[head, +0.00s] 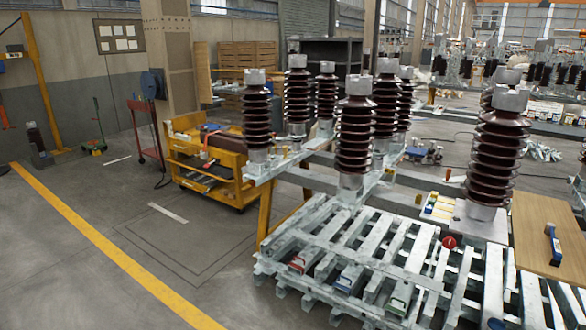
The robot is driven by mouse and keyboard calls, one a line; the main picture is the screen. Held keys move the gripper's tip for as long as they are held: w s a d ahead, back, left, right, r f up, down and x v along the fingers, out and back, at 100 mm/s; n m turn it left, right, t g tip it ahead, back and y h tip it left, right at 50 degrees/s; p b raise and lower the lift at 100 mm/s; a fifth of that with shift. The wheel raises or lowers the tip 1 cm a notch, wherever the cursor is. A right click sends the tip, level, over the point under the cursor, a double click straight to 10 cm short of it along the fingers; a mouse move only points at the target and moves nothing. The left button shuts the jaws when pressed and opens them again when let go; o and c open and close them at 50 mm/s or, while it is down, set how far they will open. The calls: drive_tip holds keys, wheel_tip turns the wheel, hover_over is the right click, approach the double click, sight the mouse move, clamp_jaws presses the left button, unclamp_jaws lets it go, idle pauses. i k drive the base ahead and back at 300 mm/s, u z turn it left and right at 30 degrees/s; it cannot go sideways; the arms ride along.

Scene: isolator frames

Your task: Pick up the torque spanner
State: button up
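A small blue tool with a dark part (553,244) is on the tan wooden board (535,215) at the right edge of the head view. It may be the torque spanner, but it is too small to tell. The yellow tool cart (210,165) at centre left carries several small items that I cannot make out. My gripper is not in view.
Several brown ribbed insulators (354,140) stand on grey steel frames. Galvanised slatted frames (350,250) fill the front right, with small coloured items on them. A red trolley (145,130) stands at left. The floor by the yellow line (110,255) is clear.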

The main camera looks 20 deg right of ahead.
sight(551, 228)
drive_tip(key=z, duration=0.65)
drive_tip(key=i, duration=0.8)
drive_tip(key=z, duration=0.4)
